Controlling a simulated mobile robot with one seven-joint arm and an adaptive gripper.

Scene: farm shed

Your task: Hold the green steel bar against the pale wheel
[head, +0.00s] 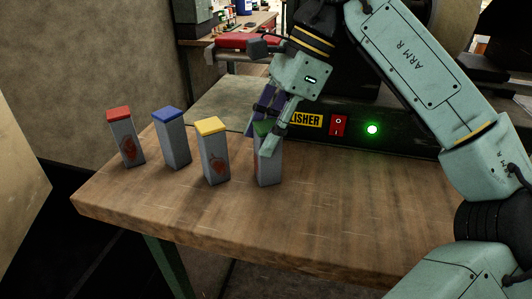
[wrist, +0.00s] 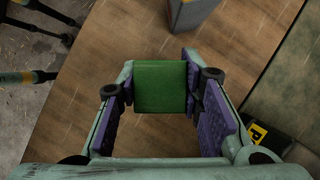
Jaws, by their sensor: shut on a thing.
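The green steel bar (head: 268,168) is a grey upright block with a green top. It stands upright on the wooden bench at the right end of a row of bars. My gripper (head: 266,125) is over its top, shut on it. In the wrist view the green top (wrist: 161,87) lies between the purple pads of my gripper (wrist: 162,100). The left pad is close against it; a narrow gap seems to show at the right. The pale wheel cannot be made out; my arm covers much of the polisher (head: 408,143).
Bars with red (head: 125,138), blue (head: 172,140) and yellow (head: 212,152) tops stand in a row to the left. The polisher has a red switch (head: 338,126) and a lit green lamp (head: 372,129). The front of the wooden bench (head: 200,220) is clear.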

